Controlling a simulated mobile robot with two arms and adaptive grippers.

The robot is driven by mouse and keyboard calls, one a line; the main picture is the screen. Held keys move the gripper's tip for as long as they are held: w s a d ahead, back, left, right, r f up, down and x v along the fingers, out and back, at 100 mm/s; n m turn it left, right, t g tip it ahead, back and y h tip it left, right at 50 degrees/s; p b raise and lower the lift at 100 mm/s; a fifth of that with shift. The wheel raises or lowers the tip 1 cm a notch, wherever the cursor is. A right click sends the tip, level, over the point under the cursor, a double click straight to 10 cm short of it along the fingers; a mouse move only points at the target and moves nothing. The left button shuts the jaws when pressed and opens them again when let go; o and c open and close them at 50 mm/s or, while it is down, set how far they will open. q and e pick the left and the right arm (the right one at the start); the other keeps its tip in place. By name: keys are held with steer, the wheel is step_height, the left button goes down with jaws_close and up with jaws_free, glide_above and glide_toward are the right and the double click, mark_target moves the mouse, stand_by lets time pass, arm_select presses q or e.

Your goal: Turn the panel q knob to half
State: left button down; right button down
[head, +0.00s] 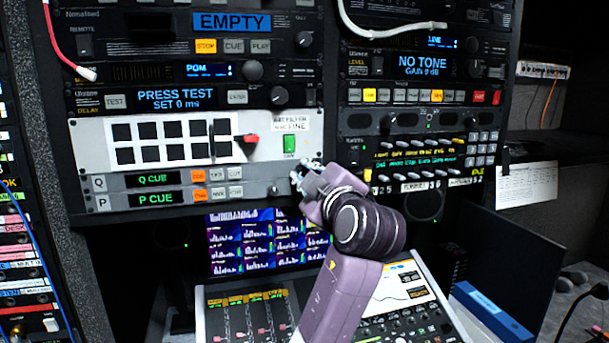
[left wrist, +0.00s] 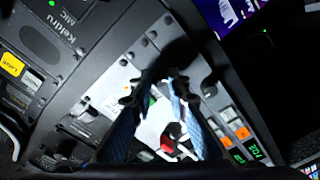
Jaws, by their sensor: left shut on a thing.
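The panel with rows Q and P (head: 92,193) is at the lower part of the left rack in the head view. Row Q has a green Q CUE display (head: 153,179). My left gripper (head: 306,172) is at the right end of row Q, shut at the panel face. The Q knob is hidden by its fingers, so its setting cannot be read. In the left wrist view the two fingers (left wrist: 158,84) converge on a dark spot at the panel, where the knob itself does not show clearly. My right gripper is not in view.
Just above is a white panel with a red lever (head: 246,140) and a green switch (head: 290,145); the red lever also shows between my fingers in the left wrist view (left wrist: 168,141). A mixing console (head: 240,320) and a lit monitor (head: 240,240) lie below.

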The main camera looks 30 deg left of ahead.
arm_select(q)
steer(key=shift+f+m+b, duration=0.2)
steer(key=shift+m+b, duration=0.3)
steer(key=shift+m, duration=0.7)
steer(key=m, duration=0.2)
steer(key=shift+m+b, duration=0.3)
steer(key=shift+b, duration=0.05)
steer(key=m, duration=0.2)
steer(key=shift+m, duration=0.4)
steer(key=m, duration=0.2)
steer(key=shift+r+m+t, duration=0.1)
steer(key=shift+m+t, duration=0.2)
steer(key=shift+m, duration=0.1)
steer(key=m+p, duration=0.1)
steer(key=m, duration=0.4)
steer(key=shift+m+p, duration=0.3)
steer(key=shift+p, duration=0.1)
steer(key=m, duration=0.3)
steer(key=shift+m+p, duration=0.35)
steer(key=shift+m, duration=0.05)
steer(key=m, duration=0.2)
steer(key=shift+m, duration=0.4)
steer(key=shift+m+t+h, duration=0.3)
steer(key=shift+m, duration=1.6)
